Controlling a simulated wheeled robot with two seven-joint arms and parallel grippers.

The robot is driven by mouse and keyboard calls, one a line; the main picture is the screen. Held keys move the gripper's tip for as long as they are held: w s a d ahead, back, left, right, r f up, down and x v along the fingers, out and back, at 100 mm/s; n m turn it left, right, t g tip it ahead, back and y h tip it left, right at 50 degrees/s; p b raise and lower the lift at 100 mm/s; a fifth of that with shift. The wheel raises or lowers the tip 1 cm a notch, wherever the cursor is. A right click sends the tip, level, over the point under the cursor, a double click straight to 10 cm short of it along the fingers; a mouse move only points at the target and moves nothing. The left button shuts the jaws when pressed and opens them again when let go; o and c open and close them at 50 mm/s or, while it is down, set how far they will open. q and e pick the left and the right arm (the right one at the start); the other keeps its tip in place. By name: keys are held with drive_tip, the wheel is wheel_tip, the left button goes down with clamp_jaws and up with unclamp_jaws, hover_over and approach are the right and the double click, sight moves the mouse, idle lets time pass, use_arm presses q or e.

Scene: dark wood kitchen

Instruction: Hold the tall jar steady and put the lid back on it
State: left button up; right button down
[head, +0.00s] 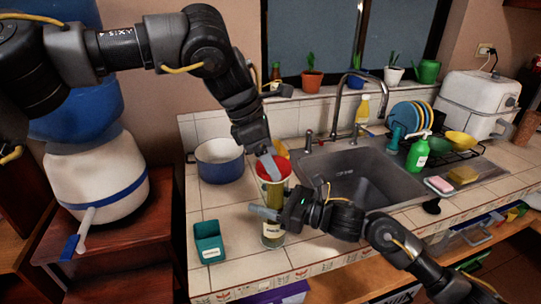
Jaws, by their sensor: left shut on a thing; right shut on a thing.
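The tall jar (272,195) stands upright on the tiled counter to the left of the sink, with yellow-green contents and a pale label low on its side. The red lid (284,168) is at the jar's top; I cannot tell whether it is seated or just above the rim. My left gripper (270,168) comes down from above and is shut on the red lid. My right gripper (268,213) reaches in from the right and is shut on the jar's middle, hiding part of it.
A teal container (208,242) stands left of the jar near the counter's front edge. The sink (362,178) and faucet (352,85) are to the right. Bare tiles lie around the jar's base.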

use_arm(q)
drive_tip(key=m, duration=0.2)
drive_tip(key=m+g, duration=0.1)
drive_tip(key=m, duration=0.1)
drive_tip(key=m+g, duration=0.1)
drive_tip(key=m, duration=0.1)
drive_tip(key=shift+w+d, duration=0.1)
drive_tip(key=shift+w, duration=0.15)
drive_tip(key=m+g, duration=0.1)
drive_tip(key=m, duration=0.1)
drive_tip(key=m+y, duration=0.1)
drive_tip(key=m, duration=0.1)
drive_tip(key=shift+w+d+f+g, duration=0.1)
drive_tip(key=shift+d+g, duration=0.05)
drive_tip(key=shift+g, duration=0.25)
drive_tip(key=m+y, duration=0.1)
drive_tip(key=m, duration=0.1)
drive_tip(key=shift+m+g, duration=0.4)
drive_tip(key=o, duration=0.9)
drive_tip(key=shift+r, duration=2.35)
drive_tip(key=shift+r, duration=0.1)
